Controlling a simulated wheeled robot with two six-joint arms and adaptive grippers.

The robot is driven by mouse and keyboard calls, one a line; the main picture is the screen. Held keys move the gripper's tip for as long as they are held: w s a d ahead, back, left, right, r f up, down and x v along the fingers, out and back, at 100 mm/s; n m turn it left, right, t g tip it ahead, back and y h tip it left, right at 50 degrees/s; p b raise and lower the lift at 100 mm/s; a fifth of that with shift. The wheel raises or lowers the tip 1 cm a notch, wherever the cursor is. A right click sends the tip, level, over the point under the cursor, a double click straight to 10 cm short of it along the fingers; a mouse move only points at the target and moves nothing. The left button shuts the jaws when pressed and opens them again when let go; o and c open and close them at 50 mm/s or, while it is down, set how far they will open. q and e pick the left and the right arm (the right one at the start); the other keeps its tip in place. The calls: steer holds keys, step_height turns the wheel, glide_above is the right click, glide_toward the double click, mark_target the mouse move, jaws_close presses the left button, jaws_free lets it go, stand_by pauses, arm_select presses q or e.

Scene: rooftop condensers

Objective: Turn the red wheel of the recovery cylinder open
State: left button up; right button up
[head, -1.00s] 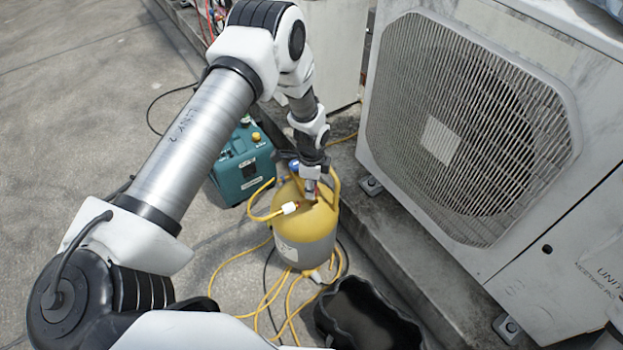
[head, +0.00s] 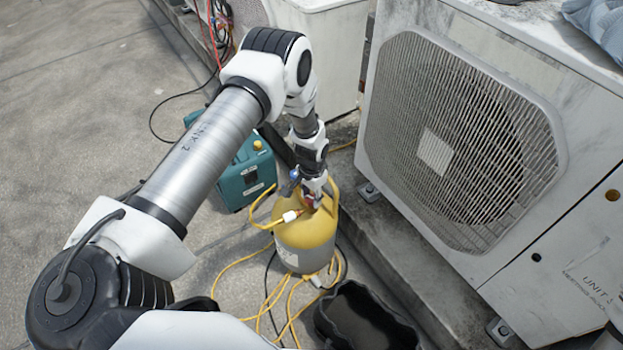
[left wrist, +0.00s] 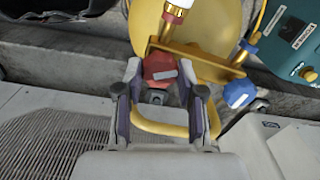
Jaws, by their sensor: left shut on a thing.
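The recovery cylinder (head: 306,242) stands upright, yellow above and grey below, at the middle of the head view. Its yellow top also shows in the left wrist view (left wrist: 215,25). The red wheel (left wrist: 160,70) has a pale mark and lies between the fingers of my left gripper (left wrist: 160,85). The gripper is shut on it from both sides. In the head view my left gripper (head: 314,196) points down at the cylinder's top and hides most of the wheel. A blue wheel (left wrist: 239,93) sits on the same brass valve bar, clear of the fingers. My right gripper is not in view.
A teal machine (head: 247,180) stands behind and left of the cylinder. The condenser (head: 460,130) stands close on the right. A black tub (head: 362,318) sits in front, and yellow hoses (head: 240,265) lie around the cylinder. Bare roof is free at the left.

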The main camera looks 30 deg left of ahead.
mark_target(312, 198)
arm_select(q)
steer(key=n+p, duration=0.2)
steer(key=n, duration=0.3)
steer(key=shift+n, duration=0.3)
steer(key=shift+n+p, duration=0.9)
steer(key=shift+n, duration=1.3)
steer(key=o, duration=1.1)
steer(key=shift+f, duration=0.1)
steer(key=shift+o, duration=0.2)
step_height(312, 198, up, 12)
